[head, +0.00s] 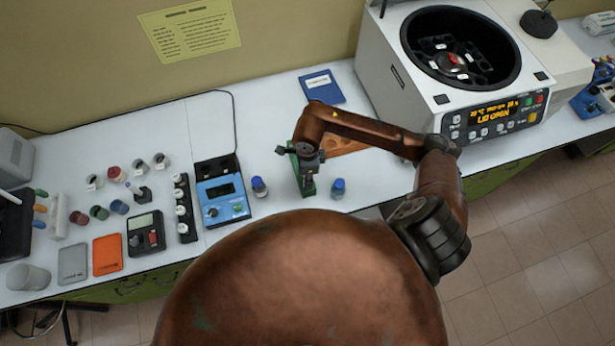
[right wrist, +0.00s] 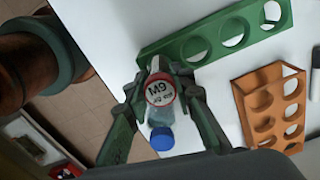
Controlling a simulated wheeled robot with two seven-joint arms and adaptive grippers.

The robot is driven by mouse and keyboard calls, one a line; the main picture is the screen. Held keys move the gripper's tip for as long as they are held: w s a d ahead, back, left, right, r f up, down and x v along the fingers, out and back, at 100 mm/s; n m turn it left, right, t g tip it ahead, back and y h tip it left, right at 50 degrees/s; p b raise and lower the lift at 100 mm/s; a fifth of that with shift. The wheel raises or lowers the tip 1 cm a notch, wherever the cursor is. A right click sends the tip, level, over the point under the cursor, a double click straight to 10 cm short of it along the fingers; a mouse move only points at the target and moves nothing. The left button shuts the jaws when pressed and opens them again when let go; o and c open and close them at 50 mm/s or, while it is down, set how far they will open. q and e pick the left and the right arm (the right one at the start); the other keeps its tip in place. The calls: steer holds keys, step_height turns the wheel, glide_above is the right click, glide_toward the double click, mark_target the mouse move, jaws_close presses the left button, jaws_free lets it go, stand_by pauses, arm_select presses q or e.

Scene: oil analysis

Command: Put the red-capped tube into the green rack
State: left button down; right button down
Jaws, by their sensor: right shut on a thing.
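My right gripper (head: 307,158) reaches down over the counter near the green rack (head: 306,186). In the right wrist view the right gripper (right wrist: 161,92) is shut on a tube, its red-rimmed cap (right wrist: 160,92) marked "M9" and facing the camera. Most of the tube's body is hidden. The green rack (right wrist: 190,47), with a row of round holes, lies just beyond the fingers there, and the tube appears beside it, not in a hole. I cannot tell the tube's height above the counter. My left gripper is out of view.
A blue-capped vial (head: 338,186) stands close right of the green rack; its cap (right wrist: 161,138) shows below the held tube. Another vial (head: 259,186) stands left. An orange rack (head: 345,144) lies behind. The centrifuge (head: 440,95) is open at right.

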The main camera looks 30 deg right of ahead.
steer(key=shift+f, duration=0.6)
steer(key=shift+f, duration=0.15)
steer(key=c, duration=2.1)
jaws_free()
steer(key=shift+f, duration=0.1)
steer(key=o, duration=0.4)
steer(key=shift+o, duration=0.2)
steer(key=shift+r, duration=0.2)
